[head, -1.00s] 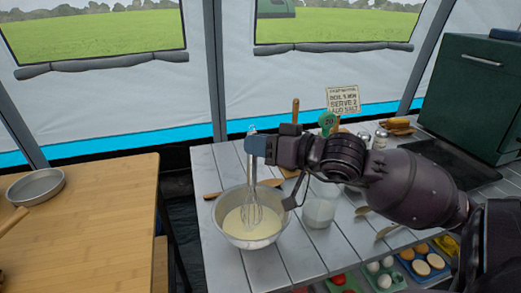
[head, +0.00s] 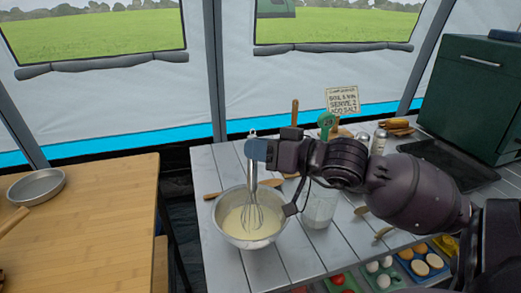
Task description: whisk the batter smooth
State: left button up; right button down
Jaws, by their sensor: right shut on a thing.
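A metal mixing bowl (head: 228,236) with pale cream batter (head: 238,228) in it stands on the grey slatted table. My right gripper (head: 260,150) is above the bowl, shut on the handle of a wire whisk (head: 252,202). The whisk hangs nearly upright, and its wire loops reach down into the batter. The lowest part of the loops is hidden in the batter. My left gripper is not in view.
A glass jar (head: 319,205) stands just right of the bowl, below my right arm. A wooden spoon (head: 214,195) lies behind the bowl. Trays with eggs and other food (head: 385,277) sit at the front. A wooden table (head: 90,220) with a round pan (head: 36,200) is at left.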

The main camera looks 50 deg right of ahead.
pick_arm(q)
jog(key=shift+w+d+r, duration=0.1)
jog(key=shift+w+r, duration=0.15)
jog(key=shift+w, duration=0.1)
pick_arm(e)
jog(key=shift+a, duration=0.1)
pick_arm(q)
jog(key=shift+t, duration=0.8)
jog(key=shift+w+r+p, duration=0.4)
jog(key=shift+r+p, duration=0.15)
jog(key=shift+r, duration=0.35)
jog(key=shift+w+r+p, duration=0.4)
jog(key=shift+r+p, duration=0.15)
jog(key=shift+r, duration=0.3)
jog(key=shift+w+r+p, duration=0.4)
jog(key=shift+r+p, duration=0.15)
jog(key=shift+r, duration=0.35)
pick_arm(e)
jog(key=w+d+r, duration=0.1)
jog(key=d+r, duration=0.2)
jog(key=r, duration=0.5)
jog(key=shift+w+r, duration=0.3)
jog(key=shift+w, duration=0.1)
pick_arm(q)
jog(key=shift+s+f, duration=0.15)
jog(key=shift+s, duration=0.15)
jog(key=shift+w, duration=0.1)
